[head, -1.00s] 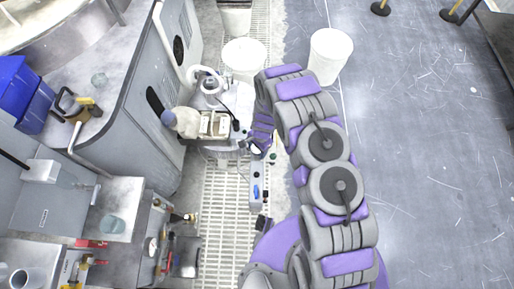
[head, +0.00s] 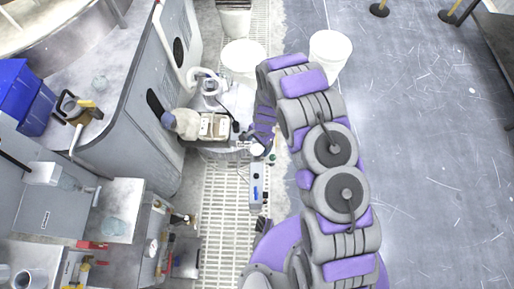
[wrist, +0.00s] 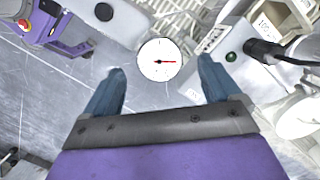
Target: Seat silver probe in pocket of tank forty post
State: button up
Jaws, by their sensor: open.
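A round white dial (wrist: 160,60) with a dark and red needle shows between my fingertips in the wrist view. It may be the head of the silver probe; its stem is hidden. My gripper (wrist: 161,67) is open, its two blue fingers standing apart on either side of the dial, with gaps visible. In the head view my gripper (head: 262,143) is small beside the machine, and a white disc (head: 258,149) shows at it. I cannot make out the tank forty post or its pocket.
A grey box with a green button (wrist: 232,57) and a black plug (wrist: 264,50) lies right of my fingers. A grey control box (head: 256,187) stands below my gripper in the head view. White buckets (head: 330,50) stand behind; open floor (head: 430,150) lies right.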

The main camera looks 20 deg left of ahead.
notch_tip(320, 180, up, 12)
jog(key=w+d+p, duration=0.1)
jog(key=shift+w+f, duration=0.2)
jog(key=shift+w, duration=0.2)
dwell(0.3)
